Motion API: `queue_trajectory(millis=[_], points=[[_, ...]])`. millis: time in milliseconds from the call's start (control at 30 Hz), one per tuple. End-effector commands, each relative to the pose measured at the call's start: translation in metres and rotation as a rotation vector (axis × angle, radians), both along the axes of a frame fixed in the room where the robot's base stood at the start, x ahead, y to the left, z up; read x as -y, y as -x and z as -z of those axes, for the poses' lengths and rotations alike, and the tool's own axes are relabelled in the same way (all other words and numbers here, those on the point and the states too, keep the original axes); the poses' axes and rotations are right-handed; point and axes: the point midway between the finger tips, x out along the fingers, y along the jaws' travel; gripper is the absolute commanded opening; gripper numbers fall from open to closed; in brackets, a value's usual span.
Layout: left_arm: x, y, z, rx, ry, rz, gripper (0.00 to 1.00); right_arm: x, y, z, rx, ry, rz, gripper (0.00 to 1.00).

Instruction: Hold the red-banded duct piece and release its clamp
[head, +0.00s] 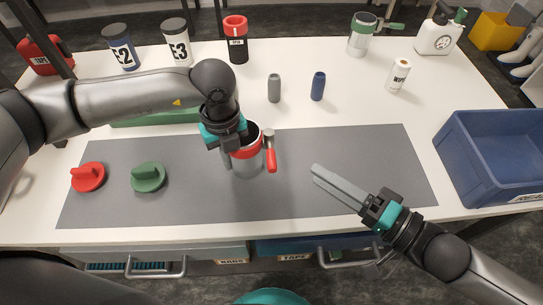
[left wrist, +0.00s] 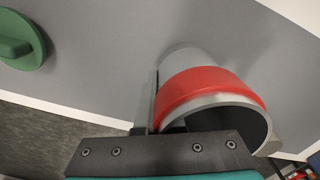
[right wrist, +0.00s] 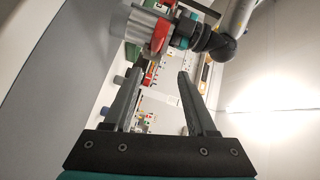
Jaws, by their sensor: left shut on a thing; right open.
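The red-banded duct piece (head: 246,160) stands upright on the grey mat (head: 330,150) in the head view. It is a silver open-topped cylinder with a red band, also large in the left wrist view (left wrist: 208,90). Its clamp, with a red lever (head: 271,157), is on its right side. My left gripper (head: 236,148) is shut on the duct piece's wall from above left. My right gripper (head: 318,173) is open and empty, to the right of the clamp and apart from it. The duct piece also shows in the right wrist view (right wrist: 147,28).
A red knobbed cap (head: 88,177) and a green one (head: 148,177) lie left on the mat. Grey (head: 274,88) and blue (head: 317,86) small cylinders stand behind it. A green-banded duct piece (head: 361,38) is at the back. A blue crate (head: 490,150) is at right.

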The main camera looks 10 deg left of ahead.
Motion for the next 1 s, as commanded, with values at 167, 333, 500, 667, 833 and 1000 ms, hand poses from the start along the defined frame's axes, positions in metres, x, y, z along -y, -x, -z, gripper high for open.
queue_trajectory(millis=[167,333,500,667,833,1000], points=[[0.0,0.0,0.0,0.001,0.0,0.0,0.0,-0.001,0.017,0.003,-0.123,0.004,0.015,0.57],[0.0,0.0,0.0,0.001,0.0,0.0,0.0,-0.007,0.018,0.004,-0.151,0.003,0.019,0.57],[0.0,0.0,0.0,0.001,0.0,0.0,0.0,-0.025,0.007,0.006,-0.147,0.002,0.018,0.57],[0.0,0.0,0.0,0.001,0.0,0.0,0.0,-0.048,-0.005,0.009,-0.146,0.002,0.017,0.57],[0.0,0.0,0.0,0.001,0.002,0.0,0.0,-0.072,-0.018,0.013,-0.147,0.002,0.018,0.57],[0.0,0.0,0.0,0.002,0.001,0.0,0.0,-0.092,-0.028,0.017,-0.147,0.004,0.019,0.57]])
